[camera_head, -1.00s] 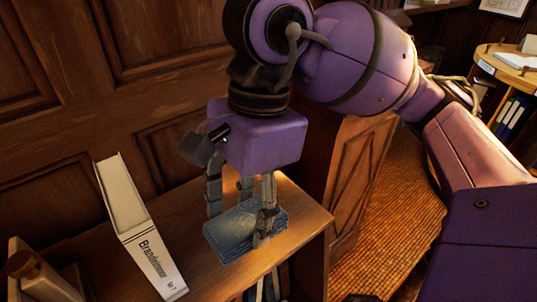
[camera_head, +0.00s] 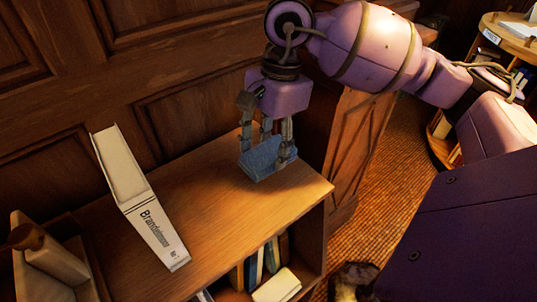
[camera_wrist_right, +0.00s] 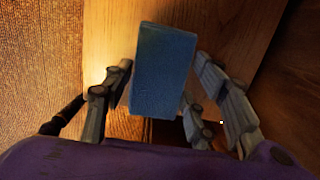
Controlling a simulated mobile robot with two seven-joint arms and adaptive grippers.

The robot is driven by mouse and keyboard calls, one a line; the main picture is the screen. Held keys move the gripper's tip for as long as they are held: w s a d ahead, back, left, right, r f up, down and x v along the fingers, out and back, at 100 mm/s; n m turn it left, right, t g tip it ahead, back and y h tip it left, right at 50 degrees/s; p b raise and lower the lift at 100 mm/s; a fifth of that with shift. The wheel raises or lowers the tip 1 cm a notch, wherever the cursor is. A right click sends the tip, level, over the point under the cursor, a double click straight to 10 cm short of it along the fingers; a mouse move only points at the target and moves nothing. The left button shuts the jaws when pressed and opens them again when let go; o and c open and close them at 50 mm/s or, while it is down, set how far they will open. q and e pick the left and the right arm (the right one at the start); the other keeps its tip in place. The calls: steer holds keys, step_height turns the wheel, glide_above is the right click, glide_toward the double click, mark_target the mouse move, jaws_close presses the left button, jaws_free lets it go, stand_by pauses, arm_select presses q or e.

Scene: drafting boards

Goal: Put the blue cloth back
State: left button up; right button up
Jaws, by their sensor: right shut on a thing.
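The blue cloth (camera_head: 265,163) is a folded, block-like bundle at the back right of the wooden shelf top (camera_head: 215,205). My right gripper (camera_head: 264,147) points down from above and is shut on it, with fingers on both sides. In the right wrist view the cloth (camera_wrist_right: 165,72) sits between the fingers, with the wood behind it. I cannot tell whether its underside touches the shelf top or hangs just above it. My left gripper is not in view.
A thick white book or binder (camera_head: 155,233) lies on the shelf top, left of the cloth, with bare wood between. A light box-like item (camera_head: 57,260) is at the far left. Books (camera_head: 262,262) fill the shelf below. A panelled wall (camera_head: 190,110) rises behind.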

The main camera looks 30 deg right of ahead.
mark_target(270, 148)
steer(key=shift+w+d+f, duration=0.15)
steer(key=shift+w+f, duration=0.05)
steer(key=shift+f, duration=0.05)
steer(key=shift+w+d+f, duration=0.1)
steer(key=shift+w+f, duration=0.05)
steer(key=shift+f, duration=1.55)
steer(key=shift+f, duration=0.15)
steer(key=o, duration=1)
steer(key=r, duration=0.4)
steer(key=d+r, duration=0.1)
steer(key=r, duration=0.7)
steer(key=shift+w+d+r, duration=0.1)
steer(key=shift+d, duration=0.3)
